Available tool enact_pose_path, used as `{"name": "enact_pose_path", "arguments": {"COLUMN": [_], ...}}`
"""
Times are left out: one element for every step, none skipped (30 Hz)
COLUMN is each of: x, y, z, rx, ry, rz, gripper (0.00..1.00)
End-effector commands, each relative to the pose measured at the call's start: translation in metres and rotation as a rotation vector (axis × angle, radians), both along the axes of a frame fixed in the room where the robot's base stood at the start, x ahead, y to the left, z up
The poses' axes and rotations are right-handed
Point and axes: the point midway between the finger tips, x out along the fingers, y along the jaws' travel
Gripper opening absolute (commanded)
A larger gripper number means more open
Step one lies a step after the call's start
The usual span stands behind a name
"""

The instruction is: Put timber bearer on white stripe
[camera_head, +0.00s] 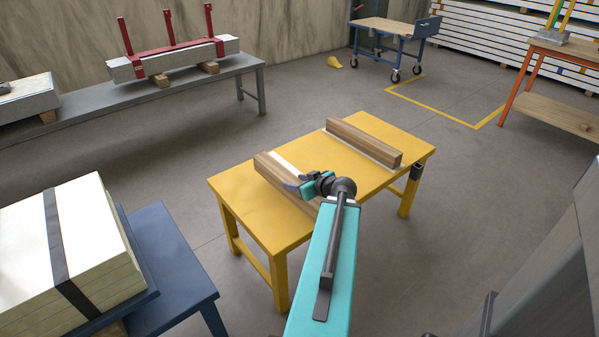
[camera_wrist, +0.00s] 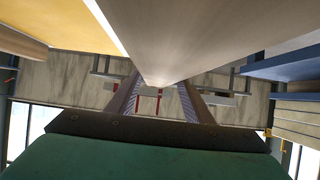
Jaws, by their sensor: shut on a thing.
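A long brown timber bearer (camera_head: 266,172) is at the left part of the yellow table (camera_head: 235,190), partly hidden behind my gripper (camera_head: 306,184). My gripper is shut on this bearer; in the wrist view the bearer (camera_wrist: 190,40) passes large between the two fingers (camera_wrist: 158,103). A white stripe (camera_head: 288,163) shows on the tabletop along the bearer's right side. I cannot tell whether the bearer touches the table. A second timber bearer (camera_head: 365,140) lies at the table's far right, with a thin white strip showing along its edge.
A blue stand with a strapped pale stack (camera_head: 90,230) is at the lower left. A grey bench (camera_head: 180,82) with a red-clamped slab runs along the back left. A blue cart (camera_head: 390,35) and an orange-legged table (camera_head: 560,60) stand behind. The tabletop between the bearers is clear.

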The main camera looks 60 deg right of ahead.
Motion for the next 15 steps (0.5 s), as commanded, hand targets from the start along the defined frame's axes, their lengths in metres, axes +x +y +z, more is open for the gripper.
{"name": "enact_pose_path", "arguments": {"x": [0.002, 0.003, 0.004, 0.005, 0.006, 0.007, 0.008, 0.008, 0.011, 0.012, 0.013, 0.015, 0.016, 0.017, 0.019], "y": [-0.004, -0.006, -0.007, -0.009, -0.010, -0.012, -0.014, -0.015, -0.020, -0.022, -0.025, -0.028, -0.030, -0.033, -0.036], "z": [-0.002, -0.003, -0.003, -0.003, -0.003, -0.003, -0.003, -0.003, 0.000, 0.000, -0.001, -0.001, -0.001, -0.001, -0.002], "rx": [-0.002, -0.003, -0.002, -0.002, -0.002, -0.002, -0.002, -0.002, -0.001, -0.001, -0.001, -0.001, -0.001, -0.001, -0.001], "ry": [-0.004, -0.003, -0.003, -0.003, -0.003, -0.004, -0.004, -0.004, -0.003, -0.003, -0.003, -0.003, -0.003, -0.003, -0.003], "rz": [-0.001, 0.000, 0.000, 0.000, 0.000, 0.000, 0.000, 0.000, 0.001, 0.001, 0.001, 0.001, 0.001, 0.001, 0.001], "gripper": [0.00, 0.00, 0.00, 0.00, 0.00, 0.00, 0.00, 0.00, 0.00, 0.00, 0.00, 0.00, 0.00, 0.00, 0.00]}}
